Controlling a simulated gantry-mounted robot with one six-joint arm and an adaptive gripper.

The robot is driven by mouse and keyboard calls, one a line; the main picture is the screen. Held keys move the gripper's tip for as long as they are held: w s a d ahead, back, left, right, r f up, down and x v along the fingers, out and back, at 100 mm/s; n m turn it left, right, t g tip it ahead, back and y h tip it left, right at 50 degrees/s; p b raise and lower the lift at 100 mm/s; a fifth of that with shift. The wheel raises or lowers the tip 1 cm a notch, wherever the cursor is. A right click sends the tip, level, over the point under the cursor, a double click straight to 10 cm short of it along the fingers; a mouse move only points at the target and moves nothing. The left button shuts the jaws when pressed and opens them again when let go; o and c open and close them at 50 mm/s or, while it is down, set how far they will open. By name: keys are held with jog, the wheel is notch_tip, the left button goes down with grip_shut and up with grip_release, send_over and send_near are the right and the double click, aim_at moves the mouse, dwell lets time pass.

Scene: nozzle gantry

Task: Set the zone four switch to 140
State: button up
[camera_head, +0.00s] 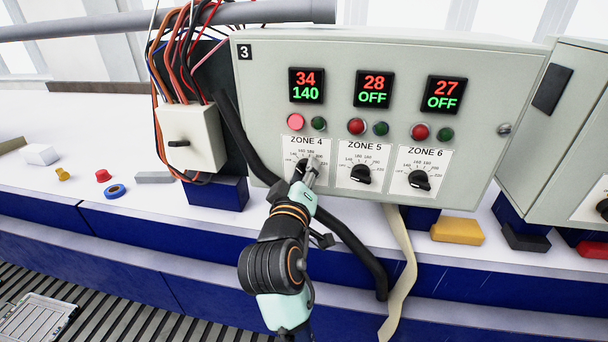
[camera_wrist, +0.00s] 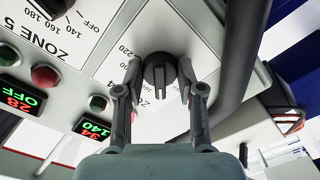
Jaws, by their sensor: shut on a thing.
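The zone four switch (camera_head: 298,172) is a black rotary knob on a white dial plate under the ZONE 4 label, largely covered by my gripper in the head view. The zone four display (camera_head: 306,86) reads 34 in red above 140 in green. My gripper (camera_head: 310,176) is at the dial. In the wrist view, its two fingers (camera_wrist: 160,84) stand on either side of the black knob (camera_wrist: 157,68) and are shut on it. The knob's pointer and part of the scale are hard to read.
The zone five knob (camera_head: 361,174) and zone six knob (camera_head: 419,180) sit to the right; both displays read OFF. A thick black cable (camera_head: 352,240) hangs close beside my gripper. The zone four red lamp (camera_head: 295,122) looks brighter than the others. A yellow block (camera_head: 457,231) lies on the bench.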

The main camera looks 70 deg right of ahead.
jog(key=o, duration=1.1)
jog(key=shift+o, duration=0.2)
jog(key=v, duration=1.2)
jog(key=w+a+f+n+t+y+p, duration=0.2)
jog(key=a+y, duration=0.4)
jog(key=a, duration=0.5)
jog(key=w+a+f+n+t+y+p, duration=0.2)
jog(key=a+f+t+y+p, duration=0.1)
jog(key=a, duration=0.9)
jog(key=w+a+f+n+t+y+p, duration=0.2)
jog(key=a+f+t+y+p, duration=0.1)
jog(key=a+y, duration=0.5)
jog(key=a, duration=0.3)
jog(key=shift+a+f+t+y, duration=0.2)
jog(key=shift+a+t+y, duration=0.1)
jog(key=shift+t, duration=0.1)
